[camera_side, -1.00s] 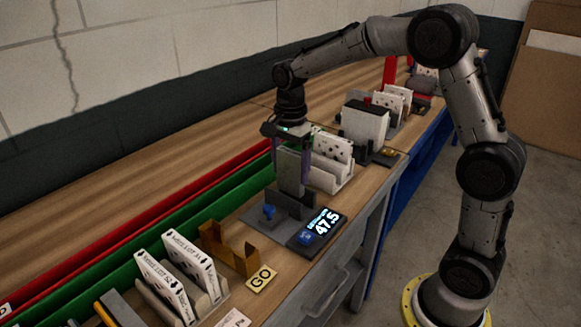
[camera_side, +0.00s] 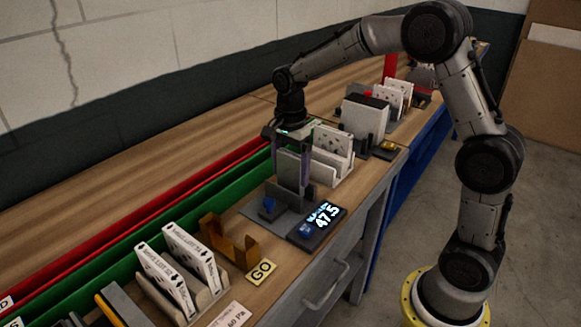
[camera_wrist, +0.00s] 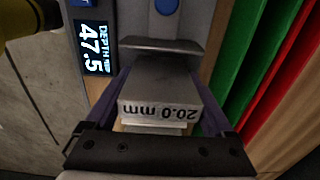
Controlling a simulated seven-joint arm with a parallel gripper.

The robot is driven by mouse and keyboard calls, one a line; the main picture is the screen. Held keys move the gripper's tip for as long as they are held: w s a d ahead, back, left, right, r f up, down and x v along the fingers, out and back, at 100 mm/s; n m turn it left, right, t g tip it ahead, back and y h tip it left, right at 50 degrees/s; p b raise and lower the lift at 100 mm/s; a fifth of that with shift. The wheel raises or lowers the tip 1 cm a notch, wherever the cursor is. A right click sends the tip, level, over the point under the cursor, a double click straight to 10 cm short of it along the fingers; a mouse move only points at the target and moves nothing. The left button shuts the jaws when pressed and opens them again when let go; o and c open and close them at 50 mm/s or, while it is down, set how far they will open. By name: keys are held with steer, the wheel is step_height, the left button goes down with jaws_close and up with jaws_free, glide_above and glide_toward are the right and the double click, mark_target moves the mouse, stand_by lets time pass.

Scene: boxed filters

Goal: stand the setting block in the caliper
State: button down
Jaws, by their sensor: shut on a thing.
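My gripper (camera_side: 291,170) points down over the caliper, its purple fingers shut on the grey setting block (camera_side: 289,162). In the wrist view the block (camera_wrist: 160,80) sits between the fingers, its end face marked 20.0 mm. The block is upright in the side view, at the dark upright jaws of the caliper (camera_side: 270,210). One grey jaw plate (camera_wrist: 160,46) shows just beyond the block in the wrist view. The block's lower end is hidden, so I cannot tell whether it touches the base. The caliper display (camera_side: 318,222) reads 47.5.
Boxed filters (camera_side: 165,278) stand in a rack at the front left, beside a brass bracket (camera_side: 229,245) and a GO plate (camera_side: 261,271). More filters (camera_side: 332,150) stand close behind the gripper. Green (camera_side: 150,228) and red rails run along the left.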

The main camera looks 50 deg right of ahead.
steer(key=shift+f, duration=0.95)
stand_by(0.3)
jaws_free()
steer(key=shift+f, duration=0.1)
step_height(320, 180, up, 14)
steer(key=shift+a+r, duration=0.1)
steer(key=s+a+r+n+t, duration=0.1)
steer(key=s+r+n+t, duration=0.15)
steer(key=s, duration=0.45)
steer(key=s+a+r+n+t, duration=0.1)
steer(key=s+a+r+n, duration=0.1)
steer(key=s+r, duration=0.35)
steer(key=s+f+n+t, duration=0.2)
steer(key=s+f+n, duration=0.8)
steer(key=s+n, duration=0.2)
steer(key=shift+a+f+n, duration=0.3)
steer(key=shift+a+n, duration=0.05)
steer(key=shift+n, duration=0.4)
